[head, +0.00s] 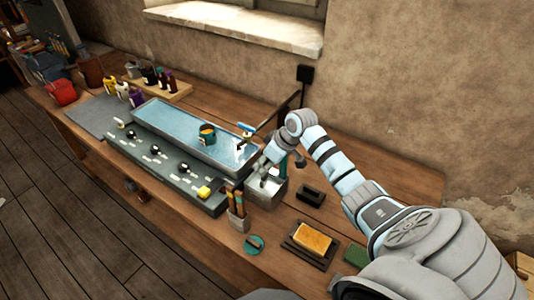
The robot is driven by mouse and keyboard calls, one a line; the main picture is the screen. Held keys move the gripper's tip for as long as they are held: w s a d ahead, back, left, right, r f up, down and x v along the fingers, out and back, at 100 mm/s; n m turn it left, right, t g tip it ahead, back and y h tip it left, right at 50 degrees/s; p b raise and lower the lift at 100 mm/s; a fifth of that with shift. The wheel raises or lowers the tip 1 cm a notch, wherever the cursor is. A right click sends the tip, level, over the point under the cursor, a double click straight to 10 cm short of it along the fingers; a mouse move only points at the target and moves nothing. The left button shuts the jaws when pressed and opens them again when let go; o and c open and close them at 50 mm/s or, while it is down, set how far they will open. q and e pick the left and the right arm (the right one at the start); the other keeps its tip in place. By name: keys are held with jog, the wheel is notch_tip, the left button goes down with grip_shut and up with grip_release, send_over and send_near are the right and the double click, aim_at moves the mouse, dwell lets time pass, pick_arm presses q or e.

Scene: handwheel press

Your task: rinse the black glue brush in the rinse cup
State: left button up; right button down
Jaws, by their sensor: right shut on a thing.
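My right gripper (268,168) reaches in from the right and points down over a grey metal container (268,193) at the right end of the long tray. It is shut on a small dark thing that looks like the black glue brush, mostly hidden by the fingers. I cannot tell whether its tip is inside the container or above it. The grey container may be the rinse cup, but its inside is hidden. My left gripper is not in view.
A long tray of bluish liquid (185,128) holds a teal and orange cup (207,134). A holder with upright tools (238,222) stands in front. A yellow sponge in a dark tray (312,240) and a black block (311,195) lie right. The wall is close behind.

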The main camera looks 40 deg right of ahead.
jog(key=shift+s+d, duration=0.1)
jog(key=shift+s, duration=0.25)
dwell(1.7)
